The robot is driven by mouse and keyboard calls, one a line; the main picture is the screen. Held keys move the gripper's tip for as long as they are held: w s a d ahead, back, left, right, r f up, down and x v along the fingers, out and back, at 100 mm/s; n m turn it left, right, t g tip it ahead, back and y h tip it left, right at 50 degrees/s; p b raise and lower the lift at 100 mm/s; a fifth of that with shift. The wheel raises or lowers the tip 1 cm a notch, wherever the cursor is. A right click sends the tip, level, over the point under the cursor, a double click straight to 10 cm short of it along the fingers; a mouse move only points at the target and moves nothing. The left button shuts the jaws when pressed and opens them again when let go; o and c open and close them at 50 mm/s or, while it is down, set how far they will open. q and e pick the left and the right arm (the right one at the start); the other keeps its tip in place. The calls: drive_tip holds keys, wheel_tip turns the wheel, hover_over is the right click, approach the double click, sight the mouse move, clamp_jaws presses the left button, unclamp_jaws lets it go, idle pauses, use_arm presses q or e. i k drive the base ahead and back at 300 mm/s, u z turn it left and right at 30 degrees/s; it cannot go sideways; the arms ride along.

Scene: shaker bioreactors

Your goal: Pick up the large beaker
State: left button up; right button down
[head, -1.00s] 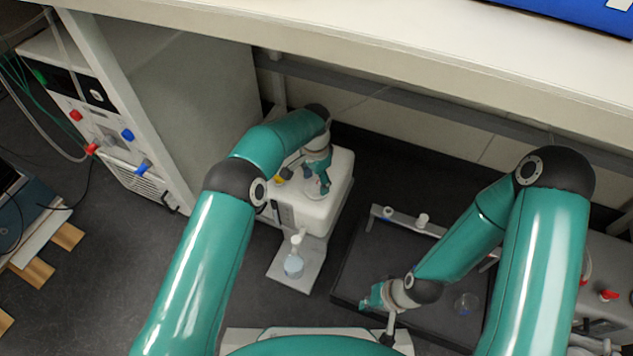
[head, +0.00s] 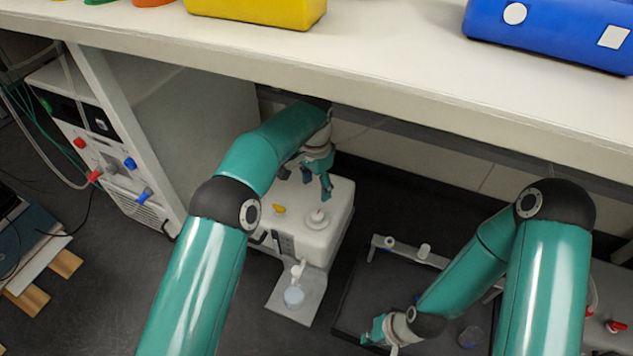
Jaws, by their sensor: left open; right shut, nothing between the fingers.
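A clear round vessel with pale contents (head: 294,296) stands on the low front plate of a white box-shaped unit (head: 335,215), under its spout. Another clear vessel (head: 470,336) stands on the dark shaker tray (head: 385,285), partly behind my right arm. I cannot tell for sure which is the large beaker. My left gripper (head: 318,184) is open and empty above the back part of the white unit, behind its round top knob (head: 318,217). My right gripper (head: 371,334) is shut and empty, low over the tray's front left side. Neither gripper touches a vessel.
A bench top (head: 400,60) overhangs the scene, with a yellow bin (head: 258,12) and a blue bin (head: 555,30) on it. A tall grey cabinet (head: 180,120) stands left. Small white fittings (head: 424,251) sit on the tray's back rail.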

sight(294, 298)
drive_tip(key=k, duration=1)
